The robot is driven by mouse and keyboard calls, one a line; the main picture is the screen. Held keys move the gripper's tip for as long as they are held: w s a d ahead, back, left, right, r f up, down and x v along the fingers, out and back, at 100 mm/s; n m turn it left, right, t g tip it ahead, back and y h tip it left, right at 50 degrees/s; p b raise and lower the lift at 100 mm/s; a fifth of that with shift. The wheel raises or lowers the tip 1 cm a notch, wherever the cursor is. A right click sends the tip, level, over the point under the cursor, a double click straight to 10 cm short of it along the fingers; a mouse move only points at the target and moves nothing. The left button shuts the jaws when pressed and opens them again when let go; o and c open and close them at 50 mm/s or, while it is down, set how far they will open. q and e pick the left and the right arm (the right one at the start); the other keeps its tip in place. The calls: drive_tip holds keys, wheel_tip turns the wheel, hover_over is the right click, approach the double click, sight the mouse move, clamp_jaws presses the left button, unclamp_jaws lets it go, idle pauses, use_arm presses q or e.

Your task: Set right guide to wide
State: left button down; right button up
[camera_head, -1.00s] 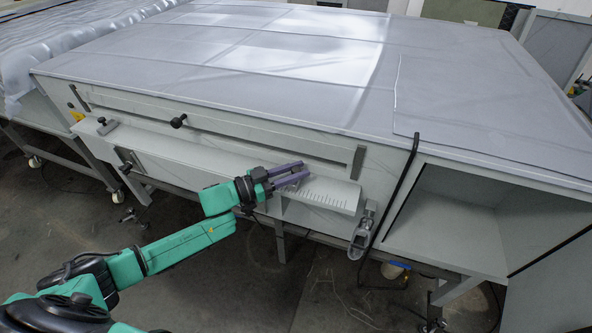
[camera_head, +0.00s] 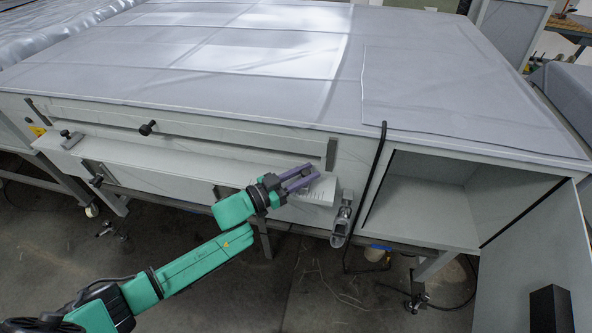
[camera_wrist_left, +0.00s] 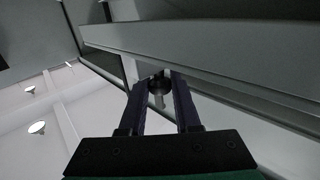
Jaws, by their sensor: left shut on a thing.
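My left gripper (camera_head: 313,173) is at the front ledge of the big grey machine, its purple fingers over the ruled scale (camera_head: 322,192) near the ledge's right end. In the left wrist view, the fingers (camera_wrist_left: 160,85) close on a dark round knob of the right guide (camera_wrist_left: 157,84), with a small grey stem below it. The rest of the guide is mostly hidden by the fingers in the head view. The matching left guide (camera_head: 71,139) stands at the ledge's left end. My right gripper is not in view.
A grey clamp-like bracket (camera_head: 342,218) hangs just right of the ledge, beside a black cable (camera_head: 369,175). An open compartment (camera_head: 425,200) with a swung-out door (camera_head: 540,260) is further right. A black knob (camera_head: 147,128) sits on the slotted front panel.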

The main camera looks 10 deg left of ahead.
use_arm(q)
drive_tip(key=c, duration=0.6)
unclamp_jaws()
drive_tip(key=shift+s+a, duration=0.3)
drive_tip(key=shift+a, duration=0.1)
drive_tip(key=b+v, duration=0.1)
drive_tip(key=v, duration=1.2)
drive_tip(key=shift+s+a, duration=0.2)
drive_tip(key=shift+s, duration=0.1)
